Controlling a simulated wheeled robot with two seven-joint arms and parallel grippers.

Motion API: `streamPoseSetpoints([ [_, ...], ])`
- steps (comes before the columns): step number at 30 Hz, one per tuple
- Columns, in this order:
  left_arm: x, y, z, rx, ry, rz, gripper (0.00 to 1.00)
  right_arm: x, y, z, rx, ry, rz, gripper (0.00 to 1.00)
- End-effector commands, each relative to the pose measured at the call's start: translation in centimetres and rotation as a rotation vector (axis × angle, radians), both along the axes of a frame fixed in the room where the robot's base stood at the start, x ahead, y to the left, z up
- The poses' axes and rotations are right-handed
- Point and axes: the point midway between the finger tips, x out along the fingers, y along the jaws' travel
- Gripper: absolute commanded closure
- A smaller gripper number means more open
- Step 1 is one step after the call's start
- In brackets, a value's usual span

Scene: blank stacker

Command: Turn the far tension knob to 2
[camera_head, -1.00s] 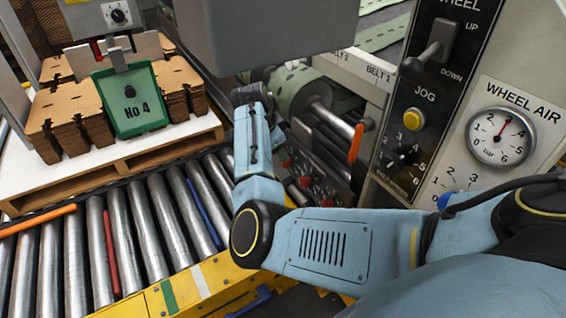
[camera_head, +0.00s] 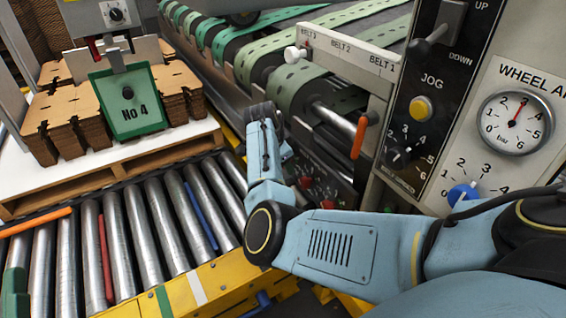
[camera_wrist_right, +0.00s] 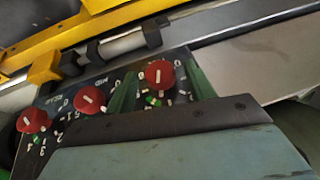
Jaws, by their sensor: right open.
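Red tension knobs with white pointer lines sit in a row on a dark panel. The head view shows a middle knob (camera_head: 305,182) and a near knob (camera_head: 327,204); my right arm covers the far end. In the right wrist view, one red knob (camera_wrist_right: 160,73) lies between the green fingers of my right gripper (camera_wrist_right: 162,78), which is open. Its pointer line is nearly upright in the picture. Contact is not clear. The other knobs (camera_wrist_right: 93,99) (camera_wrist_right: 34,121) are to the left. Most dial numbers are too small to read surely. My left gripper is not in view.
A yellow beam (camera_wrist_right: 95,35) and a metal bar run beside the knob panel. A lever with an orange handle (camera_head: 359,138) juts out beside my arm. The control panel has an air gauge (camera_head: 516,121) and a blue knob (camera_head: 463,193). Rollers (camera_head: 150,225) lie left.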

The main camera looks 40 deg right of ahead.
Motion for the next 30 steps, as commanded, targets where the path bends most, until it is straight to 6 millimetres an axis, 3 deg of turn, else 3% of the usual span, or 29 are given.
streamPoseSetpoints([
  [11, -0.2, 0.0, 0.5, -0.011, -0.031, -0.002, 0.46, 0.0, -0.2, -0.2, 0.0, -0.001, -0.001, 0.46],
  [21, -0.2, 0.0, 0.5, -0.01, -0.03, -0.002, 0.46, 0.0, -0.1, -0.2, 0.0, 0.0, -0.001, 0.89],
  [26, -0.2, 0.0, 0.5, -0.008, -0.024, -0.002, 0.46, 0.1, -0.2, -0.1, 0.001, 0.011, 0.0, 0.9],
  [30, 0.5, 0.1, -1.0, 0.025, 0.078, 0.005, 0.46, 0.3, -0.2, 0.0, 0.008, 0.063, 0.002, 0.9],
])
